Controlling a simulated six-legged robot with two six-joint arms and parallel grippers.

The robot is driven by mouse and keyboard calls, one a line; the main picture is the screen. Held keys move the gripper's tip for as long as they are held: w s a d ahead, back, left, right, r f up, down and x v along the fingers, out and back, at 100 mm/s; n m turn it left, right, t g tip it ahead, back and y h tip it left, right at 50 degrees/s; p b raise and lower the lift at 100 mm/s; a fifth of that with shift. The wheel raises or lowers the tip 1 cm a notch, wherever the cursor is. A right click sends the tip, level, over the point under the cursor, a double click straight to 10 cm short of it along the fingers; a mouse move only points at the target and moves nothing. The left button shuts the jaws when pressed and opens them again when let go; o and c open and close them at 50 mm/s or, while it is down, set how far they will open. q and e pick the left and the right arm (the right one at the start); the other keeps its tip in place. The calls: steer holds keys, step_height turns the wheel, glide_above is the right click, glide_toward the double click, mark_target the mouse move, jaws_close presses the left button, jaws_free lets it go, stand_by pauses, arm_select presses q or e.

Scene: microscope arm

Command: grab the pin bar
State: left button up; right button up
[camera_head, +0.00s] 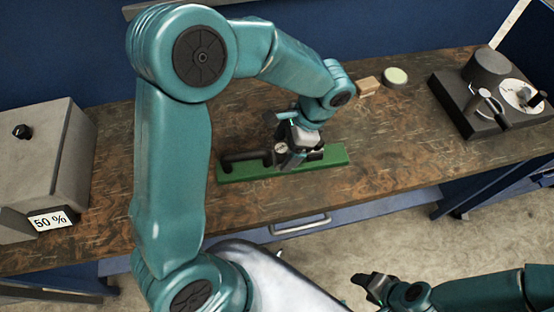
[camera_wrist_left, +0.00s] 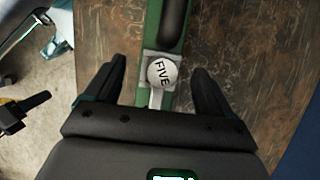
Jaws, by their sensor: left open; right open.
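The pin bar appears to be the dark bar (camera_head: 243,158) lying along a green base (camera_head: 335,155) on the bench. In the left wrist view my left gripper (camera_wrist_left: 158,67) is open, with a finger on each side of the round piece and gaps between. My right gripper (camera_head: 372,287) is open and empty, away from the bench.
A grey box (camera_head: 40,150) with a knob and a "50 %" label stands at the left. A black device (camera_head: 490,95) with a dial stands at the right. A small wooden block (camera_head: 368,86) and a round pale-green disc (camera_head: 396,77) lie behind the gripper.

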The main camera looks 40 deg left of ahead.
mark_target(278, 162)
arm_select(q)
steer(key=x, duration=0.3)
steer(key=shift+s+a+f, duration=0.1)
steer(key=shift+a+f, duration=0.1)
steer(key=shift+a, duration=0.15)
steer(key=shift+f, duration=0.1)
steer(key=shift+d, duration=0.15)
steer(key=shift+c, duration=0.7)
steer(key=shift+s, duration=0.1)
steer(key=c, duration=0.5)
jaws_close()
steer(key=shift+r, duration=0.25)
